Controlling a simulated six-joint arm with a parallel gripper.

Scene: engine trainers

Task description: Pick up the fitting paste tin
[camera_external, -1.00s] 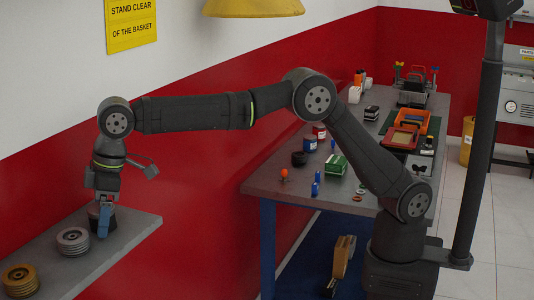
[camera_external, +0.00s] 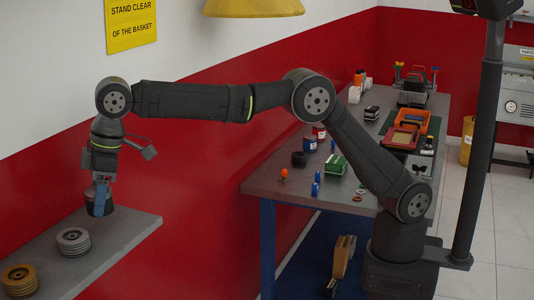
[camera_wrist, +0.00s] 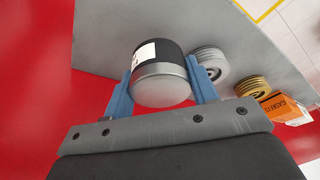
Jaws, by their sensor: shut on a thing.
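The fitting paste tin (camera_wrist: 163,87) is a round dark can with a silver end and a white label, whose print I cannot read. My gripper (camera_external: 100,196) is shut on it, with one blue finger on each side of the can in the wrist view. In the external view the dark tin (camera_external: 92,209) hangs from the fingers, a little above the far end of the grey wall shelf (camera_external: 112,238). The fingers hide part of it there.
A silver ribbed pulley (camera_external: 73,241) and a gold one (camera_external: 21,279) stand on the shelf. An orange box (camera_wrist: 284,107) shows beyond them in the wrist view. The red wall (camera_external: 190,180) is close by. A workbench (camera_external: 262,184) with many items stands right.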

